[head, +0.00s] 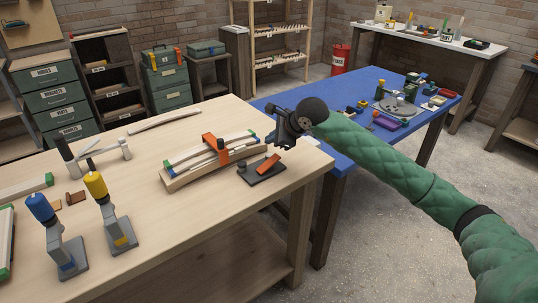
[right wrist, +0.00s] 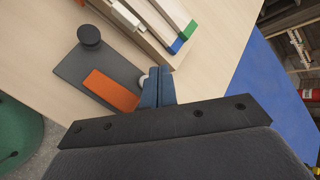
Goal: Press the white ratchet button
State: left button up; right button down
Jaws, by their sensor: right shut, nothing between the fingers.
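A dark flat plate (head: 262,178) with a black knob (head: 241,167) and an orange lever (head: 268,164) lies on the wooden bench; the plate (right wrist: 83,64) also shows in the right wrist view. A small whitish round piece (right wrist: 143,79), likely the white button, shows at the plate's edge by my fingertips, partly hidden behind them. It is hidden in the head view. My right gripper (head: 272,140) is shut and empty over the plate's far right side. Its fingers (right wrist: 157,80) are together beside the whitish piece; I cannot tell whether they touch it. My left gripper is out of view.
A wooden block with clamped strips and an orange clamp (head: 212,142) lies just left of the plate. Blue-handled (head: 40,208) and yellow-handled (head: 96,186) tools stand at the bench's near left. A blue table (head: 350,100) adjoins behind.

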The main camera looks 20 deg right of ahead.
jog(key=shift+r, duration=1.05)
